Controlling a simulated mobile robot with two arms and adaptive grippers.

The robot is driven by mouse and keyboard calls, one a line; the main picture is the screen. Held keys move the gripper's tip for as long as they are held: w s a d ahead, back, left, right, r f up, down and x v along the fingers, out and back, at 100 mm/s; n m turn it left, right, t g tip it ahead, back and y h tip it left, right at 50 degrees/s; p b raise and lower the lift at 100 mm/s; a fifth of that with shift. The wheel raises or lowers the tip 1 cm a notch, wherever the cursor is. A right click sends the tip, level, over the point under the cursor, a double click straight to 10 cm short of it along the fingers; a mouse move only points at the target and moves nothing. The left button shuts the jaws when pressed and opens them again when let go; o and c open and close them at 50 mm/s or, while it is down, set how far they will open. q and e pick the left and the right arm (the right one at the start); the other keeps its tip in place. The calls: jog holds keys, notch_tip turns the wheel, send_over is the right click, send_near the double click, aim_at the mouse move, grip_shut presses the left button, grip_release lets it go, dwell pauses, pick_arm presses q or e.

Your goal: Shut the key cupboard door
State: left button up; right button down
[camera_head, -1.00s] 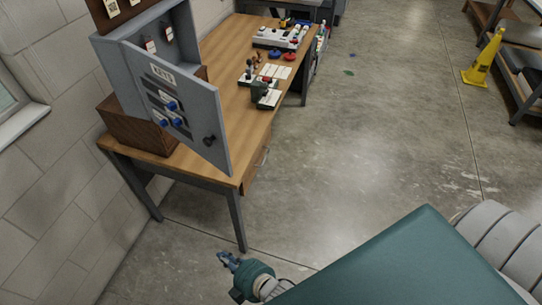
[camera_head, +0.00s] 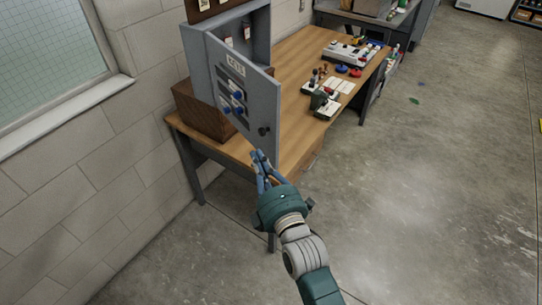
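The grey key cupboard (camera_head: 262,32) stands at the left end of the wooden table, by the wall. Its door (camera_head: 262,99) stands open, swung out towards me. The door carries a KEYS label, blue items and a dark round knob (camera_head: 264,131) near its free edge. Part of the cupboard's inside shows above the door, with tags hanging in it. My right gripper (camera_head: 259,155) is just below the door's lower edge, in front of the table. Its blue fingers come together at the tips, with nothing seen between them. I cannot tell whether it touches the door. My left gripper is out of view.
A brown wooden box (camera_head: 202,112) sits on the table (camera_head: 300,62) beneath the cupboard. The block wall and window (camera_head: 45,65) are left.

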aim_at(271, 150)
jog(key=w+d+b, duration=0.1)
jog(key=w+d, duration=0.2)
jog(key=shift+w, duration=0.15)
dwell(0.4)
